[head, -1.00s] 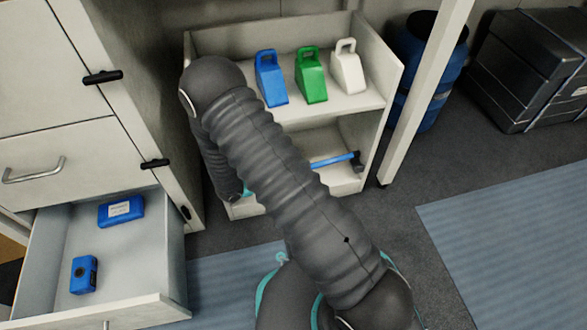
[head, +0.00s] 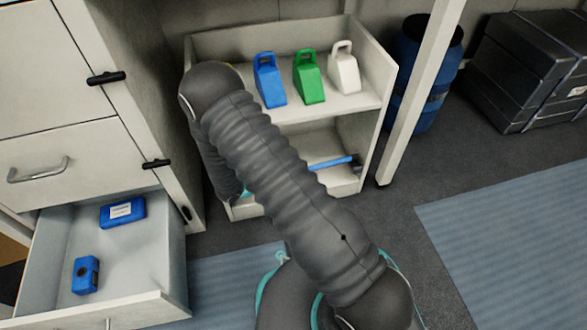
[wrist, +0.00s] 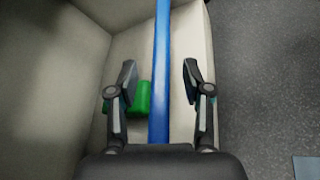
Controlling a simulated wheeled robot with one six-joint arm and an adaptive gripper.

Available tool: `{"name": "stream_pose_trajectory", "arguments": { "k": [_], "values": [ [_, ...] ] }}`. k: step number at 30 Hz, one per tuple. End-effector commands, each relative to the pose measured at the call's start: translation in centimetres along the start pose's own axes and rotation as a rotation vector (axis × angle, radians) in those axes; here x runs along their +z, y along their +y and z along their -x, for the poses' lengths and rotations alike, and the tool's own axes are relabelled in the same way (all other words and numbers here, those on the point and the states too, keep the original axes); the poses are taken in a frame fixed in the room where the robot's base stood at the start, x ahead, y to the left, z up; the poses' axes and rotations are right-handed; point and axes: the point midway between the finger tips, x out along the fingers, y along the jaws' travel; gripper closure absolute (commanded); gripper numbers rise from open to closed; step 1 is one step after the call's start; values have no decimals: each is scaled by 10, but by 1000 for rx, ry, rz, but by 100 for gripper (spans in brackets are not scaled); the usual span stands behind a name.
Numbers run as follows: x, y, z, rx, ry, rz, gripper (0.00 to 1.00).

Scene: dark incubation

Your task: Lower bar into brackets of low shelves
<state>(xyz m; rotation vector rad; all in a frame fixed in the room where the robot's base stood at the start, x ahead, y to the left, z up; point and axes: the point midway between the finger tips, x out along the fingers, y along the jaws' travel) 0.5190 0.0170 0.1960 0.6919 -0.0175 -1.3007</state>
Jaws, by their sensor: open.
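The low shelves (head: 338,103) are a cream, open-fronted unit with an upper and a lower shelf. The blue bar (head: 332,163) shows at the lower shelf, with a dark piece at its right end; my arm hides its left part. In the wrist view the bar (wrist: 161,75) runs from the top edge down between my fingers. My gripper (wrist: 159,75) is open, with one finger on each side of the bar and visible gaps to both. My gripper is hidden behind my arm in the head view. I cannot make out the brackets.
Blue (head: 269,82), green (head: 308,80) and white (head: 344,70) jugs stand on the upper shelf. An open drawer (head: 150,245) at left holds two blue boxes. A white post (head: 420,95) and a blue barrel (head: 436,75) stand right of the shelves. A green thing (wrist: 143,98) lies beside the left finger.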

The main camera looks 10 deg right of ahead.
Motion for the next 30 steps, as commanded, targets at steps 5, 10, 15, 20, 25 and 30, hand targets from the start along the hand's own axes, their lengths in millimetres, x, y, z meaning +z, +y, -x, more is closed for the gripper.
{"name": "stream_pose_trajectory", "arguments": {
  "k": [5, 10, 15, 20, 25, 30],
  "values": [
    [-3, -3, 33, 11, 17, 5, 50],
    [11, 1, 71, 17, 11, -15, 50],
    [17, 3, 101, 19, 7, -25, 50],
    [19, 5, 118, 21, 4, -28, 50],
    [20, 4, 125, 20, 2, -29, 50],
    [20, 4, 125, 20, 2, -29, 50]
  ]
}}
